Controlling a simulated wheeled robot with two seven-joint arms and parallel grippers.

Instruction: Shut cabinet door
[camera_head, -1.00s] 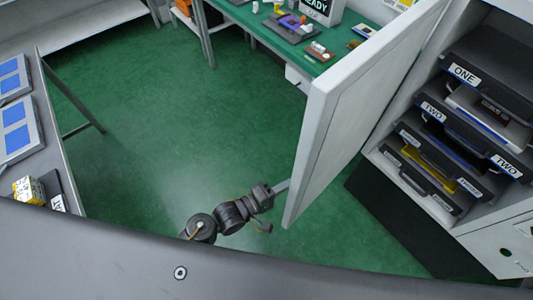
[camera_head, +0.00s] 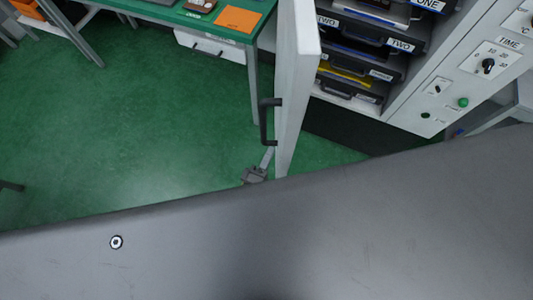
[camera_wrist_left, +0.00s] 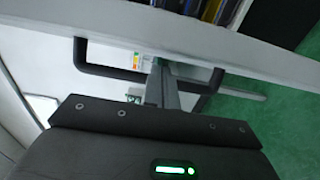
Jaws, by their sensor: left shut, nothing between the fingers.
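The white cabinet door (camera_head: 296,80) stands open and shows nearly edge-on in the head view. Its black bar handle (camera_head: 265,122) is on the left face. The cabinet (camera_head: 405,118) is to the right, its shelves exposed. In the left wrist view the shut, empty fingers (camera_wrist_left: 162,82) point at the door (camera_wrist_left: 190,38), between the ends of the handle (camera_wrist_left: 100,70). I cannot tell whether they touch the door. My right gripper is not in view.
Labelled black trays (camera_head: 372,60) fill the cabinet shelves. A control panel with a knob (camera_head: 488,66) and green button is at the right. A green-topped bench (camera_head: 200,18) stands behind the door. Open green floor (camera_head: 130,120) lies to the left.

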